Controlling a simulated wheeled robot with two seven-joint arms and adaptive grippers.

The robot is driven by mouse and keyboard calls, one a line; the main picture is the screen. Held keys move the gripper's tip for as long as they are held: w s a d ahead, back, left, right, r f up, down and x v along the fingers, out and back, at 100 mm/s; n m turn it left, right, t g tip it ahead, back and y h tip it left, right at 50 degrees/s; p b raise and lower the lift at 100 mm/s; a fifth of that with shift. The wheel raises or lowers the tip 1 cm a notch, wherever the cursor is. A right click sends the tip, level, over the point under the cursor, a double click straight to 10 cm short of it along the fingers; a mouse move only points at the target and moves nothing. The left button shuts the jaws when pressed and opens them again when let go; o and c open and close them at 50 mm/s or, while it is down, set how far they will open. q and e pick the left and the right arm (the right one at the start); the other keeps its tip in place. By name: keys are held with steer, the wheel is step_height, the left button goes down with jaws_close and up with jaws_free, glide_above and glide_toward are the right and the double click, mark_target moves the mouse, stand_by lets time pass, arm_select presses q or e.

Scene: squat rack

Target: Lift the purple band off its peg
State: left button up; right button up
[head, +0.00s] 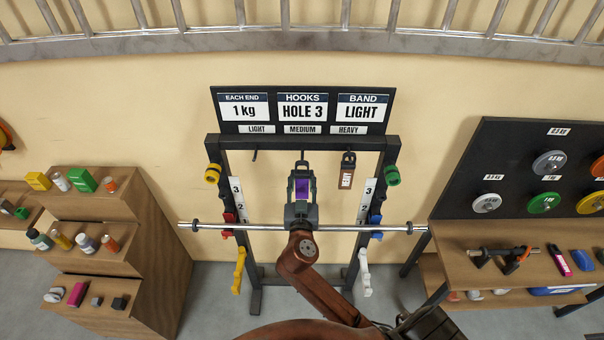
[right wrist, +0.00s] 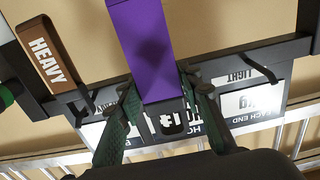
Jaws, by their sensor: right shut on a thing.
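The purple band (head: 302,188) hangs upright at the middle of the rack, below the middle black peg (head: 302,158) of the top crossbar. My right gripper (head: 302,205) is in front of it, with its fingers on either side. In the right wrist view the purple band (right wrist: 146,50) runs between the two green-padded fingers of my right gripper (right wrist: 158,95), which is shut on it. The dark peg end (right wrist: 170,122) shows at the band's end; whether the band still bears on it is unclear. My left gripper is not in view.
A brown HEAVY band (head: 346,178) hangs on the right peg; the left peg (head: 254,155) is bare. A steel bar (head: 210,226) crosses the rack below the purple band. Shelves (head: 105,205) stand left, a plate board (head: 490,150) right. The sign (head: 303,110) is above the crossbar.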

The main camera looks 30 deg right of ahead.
steer(key=shift+b+v, duration=0.65)
steer(key=shift+v, duration=2.25)
